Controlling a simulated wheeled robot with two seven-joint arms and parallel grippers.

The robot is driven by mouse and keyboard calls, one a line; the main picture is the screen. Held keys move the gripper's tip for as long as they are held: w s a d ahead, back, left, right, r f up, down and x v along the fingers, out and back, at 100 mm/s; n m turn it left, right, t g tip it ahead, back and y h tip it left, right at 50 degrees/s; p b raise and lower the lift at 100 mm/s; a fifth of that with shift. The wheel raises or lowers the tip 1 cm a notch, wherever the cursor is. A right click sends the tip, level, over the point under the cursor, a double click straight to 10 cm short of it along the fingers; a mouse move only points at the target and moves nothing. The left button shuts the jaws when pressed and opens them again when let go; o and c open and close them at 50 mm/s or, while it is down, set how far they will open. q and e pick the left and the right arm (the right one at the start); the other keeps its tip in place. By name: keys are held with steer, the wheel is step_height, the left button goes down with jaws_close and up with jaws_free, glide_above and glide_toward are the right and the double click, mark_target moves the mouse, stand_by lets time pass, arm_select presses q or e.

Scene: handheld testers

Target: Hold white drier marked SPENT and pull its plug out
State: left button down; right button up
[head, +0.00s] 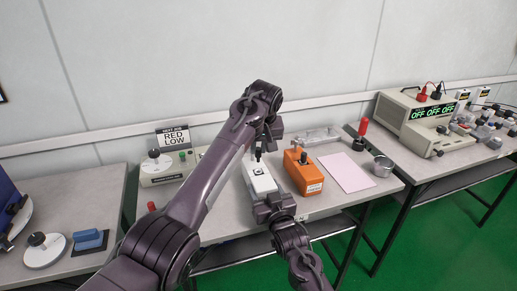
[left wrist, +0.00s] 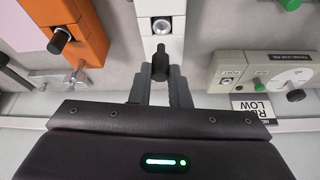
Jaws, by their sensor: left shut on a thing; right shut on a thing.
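The white drier (head: 262,181) lies on the middle table; it also shows at the top of the left wrist view (left wrist: 160,46). I cannot read a SPENT marking on it. My left gripper (head: 259,153) is shut on a black plug (left wrist: 160,63), at the drier's far end. The wrist view shows the plug between the two fingers (left wrist: 157,88). I cannot tell whether the plug is still seated. My right gripper (head: 266,200) is shut on the drier's near end, and its jaws hide that end.
An orange unit (head: 303,174) with a black knob stands close to the right of the drier. A pink sheet (head: 346,172), a metal cup (head: 383,166) and a red-handled tool (head: 361,132) lie further right. A RED LOW sign (head: 173,137) stands behind a control box (head: 165,168) on the left.

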steer(key=o, duration=1)
steer(key=shift+o, duration=0.2)
